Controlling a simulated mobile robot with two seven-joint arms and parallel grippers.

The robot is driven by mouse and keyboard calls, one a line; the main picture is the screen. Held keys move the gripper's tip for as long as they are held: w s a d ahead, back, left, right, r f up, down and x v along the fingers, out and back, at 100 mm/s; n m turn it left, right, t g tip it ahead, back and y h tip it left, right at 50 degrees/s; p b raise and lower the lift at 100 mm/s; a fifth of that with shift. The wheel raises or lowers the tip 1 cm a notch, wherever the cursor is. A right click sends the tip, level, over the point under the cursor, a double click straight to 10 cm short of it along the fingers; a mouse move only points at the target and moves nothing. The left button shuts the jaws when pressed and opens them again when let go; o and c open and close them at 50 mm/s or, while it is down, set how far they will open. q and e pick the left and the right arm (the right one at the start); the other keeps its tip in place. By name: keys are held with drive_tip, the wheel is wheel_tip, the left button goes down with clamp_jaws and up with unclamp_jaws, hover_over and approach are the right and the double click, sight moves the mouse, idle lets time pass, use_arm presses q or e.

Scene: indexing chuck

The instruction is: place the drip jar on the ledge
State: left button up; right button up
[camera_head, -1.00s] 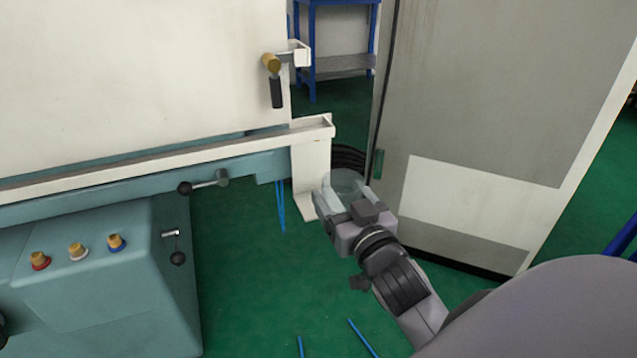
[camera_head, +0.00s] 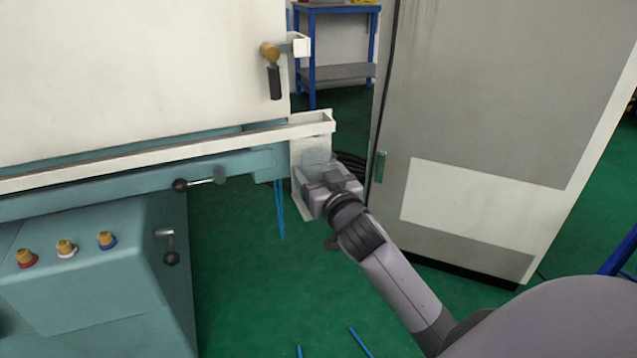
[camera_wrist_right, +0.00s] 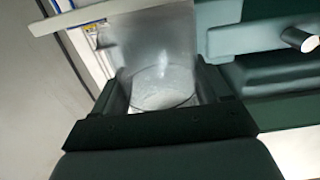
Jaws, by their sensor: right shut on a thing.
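My right gripper (camera_head: 314,178) is shut on the drip jar (camera_head: 317,157), a clear glass-like vessel. In the head view the jar shows faintly between the fingers, in front of the white bracket at the end of the machine. In the right wrist view the jar (camera_wrist_right: 165,80) is held between the two dark fingers, and its round lower part shows. The ledge seems to be the long white strip (camera_head: 160,160) along the machine front, ending just above the jar. I cannot tell whether the jar touches the white bracket. My left gripper is not in view.
The teal machine body (camera_head: 100,260) with several coloured knobs stands at the left. A black-knobbed lever (camera_head: 200,183) sticks out below the strip. A grey cabinet (camera_head: 480,130) stands close to the right of my gripper. Green floor (camera_head: 240,300) is open below.

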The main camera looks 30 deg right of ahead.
drive_tip(key=shift+f, duration=0.45)
drive_tip(key=shift+r, duration=0.1)
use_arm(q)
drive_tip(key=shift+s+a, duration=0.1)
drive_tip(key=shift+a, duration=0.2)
use_arm(e)
drive_tip(key=shift+f, duration=0.2)
drive_tip(key=o, duration=1.1)
drive_tip(key=shift+r, duration=0.15)
